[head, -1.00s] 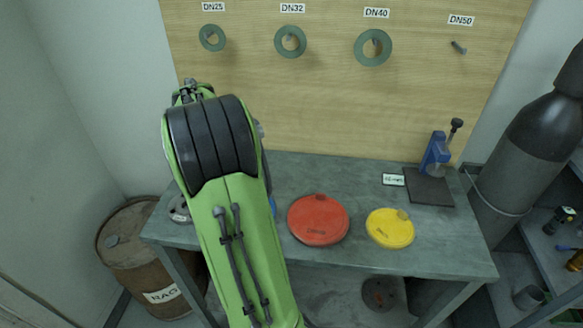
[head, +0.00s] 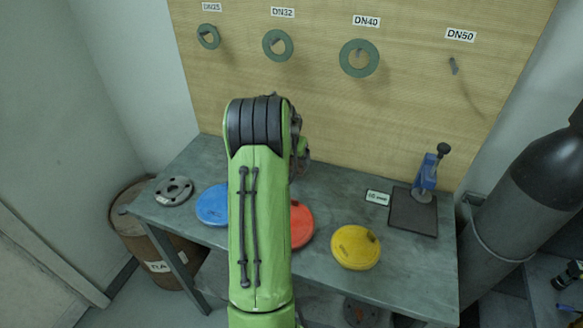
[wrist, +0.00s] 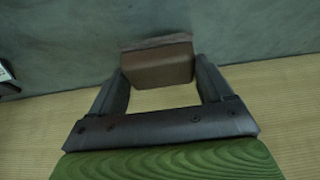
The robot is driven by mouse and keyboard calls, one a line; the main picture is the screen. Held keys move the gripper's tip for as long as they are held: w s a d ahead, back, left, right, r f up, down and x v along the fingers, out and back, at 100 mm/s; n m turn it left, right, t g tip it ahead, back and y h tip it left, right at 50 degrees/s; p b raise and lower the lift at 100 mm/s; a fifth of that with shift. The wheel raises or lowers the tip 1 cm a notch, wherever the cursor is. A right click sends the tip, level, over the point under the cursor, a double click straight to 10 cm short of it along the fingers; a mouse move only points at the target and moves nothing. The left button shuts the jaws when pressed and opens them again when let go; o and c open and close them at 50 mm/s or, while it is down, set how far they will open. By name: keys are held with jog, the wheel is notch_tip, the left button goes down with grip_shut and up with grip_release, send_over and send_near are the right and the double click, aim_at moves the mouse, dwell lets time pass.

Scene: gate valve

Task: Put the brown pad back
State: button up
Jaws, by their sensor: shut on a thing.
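The brown pad (wrist: 157,65) is a small brown block with a greyer strip along its far edge. In the wrist view it sits between the two dark fingers of my gripper (wrist: 160,72), which is shut on it. The grey bench top lies beyond the pad, and I cannot tell whether the pad touches it. In the head view my green arm hides the pad and most of the gripper, over the back middle of the bench (head: 330,265).
On the bench are a grey flange (head: 174,191), a blue disc (head: 212,204), a partly hidden red disc (head: 302,225), a yellow disc (head: 355,247) and a dark plate (head: 413,212) with a blue tool (head: 427,174). Green rings hang on the wooden board (head: 330,110). A gas cylinder stands right.

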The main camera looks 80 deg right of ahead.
aim_at(292, 166)
jog(key=shift+f, duration=1.35)
jog(key=shift+f+b, duration=0.2)
jog(key=shift+b, duration=0.1)
jog(key=o, duration=0.9)
jog(key=p+v, duration=0.1)
jog(key=v, duration=1.1)
jog(key=shift+r+p, duration=0.3)
jog(key=shift+p, duration=0.1)
